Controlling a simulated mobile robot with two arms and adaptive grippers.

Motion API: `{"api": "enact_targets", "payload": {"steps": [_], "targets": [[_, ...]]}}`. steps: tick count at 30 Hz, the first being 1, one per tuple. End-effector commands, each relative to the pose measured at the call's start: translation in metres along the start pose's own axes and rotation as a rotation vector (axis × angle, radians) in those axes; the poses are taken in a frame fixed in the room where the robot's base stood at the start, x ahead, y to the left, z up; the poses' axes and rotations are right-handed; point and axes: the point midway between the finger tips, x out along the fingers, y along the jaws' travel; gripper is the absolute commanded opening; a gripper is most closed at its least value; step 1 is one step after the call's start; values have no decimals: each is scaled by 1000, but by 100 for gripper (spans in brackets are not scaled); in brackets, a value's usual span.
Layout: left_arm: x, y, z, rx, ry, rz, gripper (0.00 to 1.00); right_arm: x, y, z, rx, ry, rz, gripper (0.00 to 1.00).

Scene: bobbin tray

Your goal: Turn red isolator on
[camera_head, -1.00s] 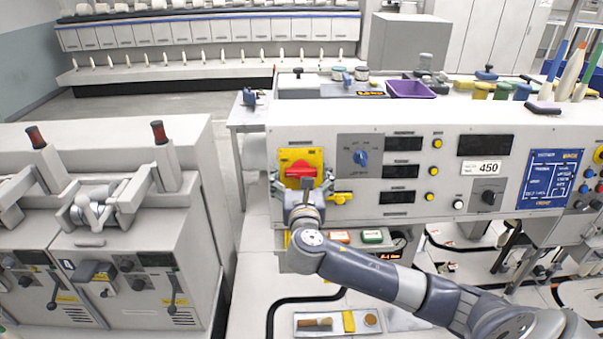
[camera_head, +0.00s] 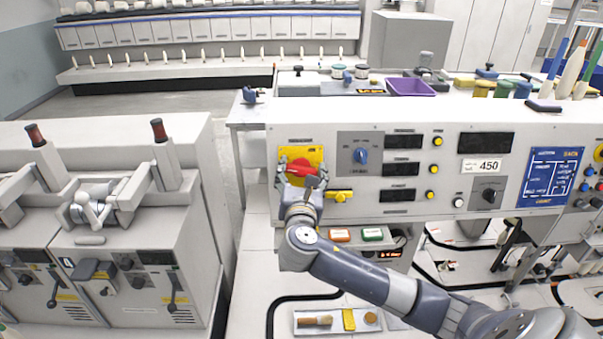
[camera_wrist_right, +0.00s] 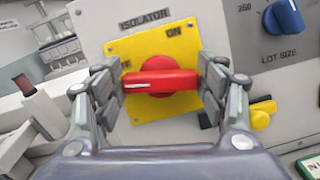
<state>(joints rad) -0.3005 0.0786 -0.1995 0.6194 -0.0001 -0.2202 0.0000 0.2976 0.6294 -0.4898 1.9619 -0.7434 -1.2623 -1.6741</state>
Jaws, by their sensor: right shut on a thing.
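The red isolator (camera_head: 302,168) is a bar-shaped knob on a yellow plate (camera_head: 315,152) at the left end of the machine's front panel. In the right wrist view the red isolator (camera_wrist_right: 160,83) lies between both fingers, with a white mark on its left end. The plate (camera_wrist_right: 150,50) looks tilted there, with "ON" at its upper right; the label at its left is partly hidden. My right gripper (camera_head: 300,183) is shut on the knob, and it also shows in the wrist view (camera_wrist_right: 160,88). The mark points left, not at "ON". My left gripper is out of view.
A blue lot-size knob (camera_head: 361,156) sits right of the plate. A yellow handle (camera_head: 340,196) sits close below right of my fingers. Red and green buttons (camera_head: 372,234) are lower down. A grey machine (camera_head: 110,250) stands at left, across a gap.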

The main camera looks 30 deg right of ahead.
Motion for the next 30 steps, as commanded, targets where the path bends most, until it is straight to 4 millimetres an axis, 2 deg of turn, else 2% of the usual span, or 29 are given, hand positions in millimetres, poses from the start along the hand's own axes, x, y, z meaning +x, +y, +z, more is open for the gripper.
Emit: {"api": "enact_targets", "payload": {"steps": [30], "targets": [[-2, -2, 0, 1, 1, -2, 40, 0, -2, 0, 933, -1, -235, 43]]}}
